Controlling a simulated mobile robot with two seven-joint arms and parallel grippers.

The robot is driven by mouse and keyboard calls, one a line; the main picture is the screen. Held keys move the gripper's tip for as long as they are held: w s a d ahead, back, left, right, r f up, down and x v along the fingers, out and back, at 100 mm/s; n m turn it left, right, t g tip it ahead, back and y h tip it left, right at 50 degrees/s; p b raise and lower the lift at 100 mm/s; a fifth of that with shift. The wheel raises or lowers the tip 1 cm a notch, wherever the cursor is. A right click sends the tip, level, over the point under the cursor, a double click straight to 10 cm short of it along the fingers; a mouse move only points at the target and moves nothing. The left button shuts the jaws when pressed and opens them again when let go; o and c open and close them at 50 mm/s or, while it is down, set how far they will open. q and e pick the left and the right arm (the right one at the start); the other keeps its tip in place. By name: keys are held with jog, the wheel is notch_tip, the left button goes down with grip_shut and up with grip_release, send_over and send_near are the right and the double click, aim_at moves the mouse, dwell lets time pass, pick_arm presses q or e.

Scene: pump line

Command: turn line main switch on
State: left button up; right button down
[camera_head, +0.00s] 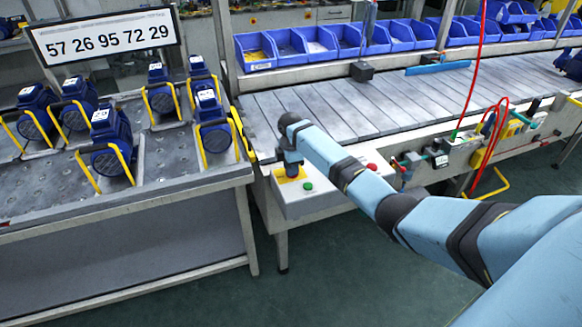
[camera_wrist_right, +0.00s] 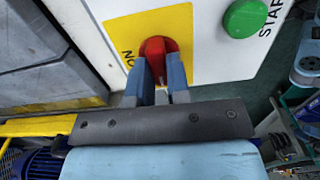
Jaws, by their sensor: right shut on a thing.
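The line main switch is a red rotary knob (camera_wrist_right: 155,47) on a yellow plate (camera_wrist_right: 180,22) in the right wrist view. Letters that look like "ON" are printed on the plate near the knob. My right gripper (camera_wrist_right: 158,66) has its two fingers on either side of the knob, shut on it. In the head view my right gripper (camera_head: 291,166) points down at the yellow plate (camera_head: 287,176) on the white control box (camera_head: 318,196). It hides the knob there. My left gripper is not in view.
A green START button (camera_wrist_right: 243,18) is close beside the yellow plate. A red button (camera_head: 372,166) is on the box's right. A slatted conveyor (camera_head: 350,112) runs behind. A table (camera_head: 150,190) with several blue pumps (camera_head: 110,135) stands at left.

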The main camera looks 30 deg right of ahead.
jog(key=shift+r+m+p, duration=0.3)
jog(key=shift+m+p, duration=0.8)
jog(key=shift+p, duration=0.35)
jog(key=shift+m+p, duration=0.8)
jog(key=shift+p, duration=0.2)
jog(key=shift+m+p, duration=0.8)
jog(key=shift+m, duration=0.1)
jog(key=m+p, duration=0.2)
jog(key=m, duration=0.1)
jog(key=shift+w+f+m+p, duration=0.1)
jog(key=shift+f+m+p, duration=0.05)
jog(key=shift+m+p, duration=0.2)
jog(key=m+p, duration=0.2)
jog(key=m, duration=0.2)
jog(key=shift+d+m, duration=0.15)
jog(key=shift+m, duration=0.1)
jog(key=shift+f+m+p, duration=0.1)
jog(key=shift+m+p, duration=0.2)
jog(key=shift+m, duration=0.5)
jog(key=shift+d+m+p, duration=0.1)
jog(key=shift+m+p, duration=0.2)
jog(key=shift+m, duration=0.7)
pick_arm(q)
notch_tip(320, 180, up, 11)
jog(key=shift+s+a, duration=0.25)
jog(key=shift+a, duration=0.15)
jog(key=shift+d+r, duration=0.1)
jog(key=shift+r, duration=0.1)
pick_arm(e)
jog(key=shift+m, duration=0.3)
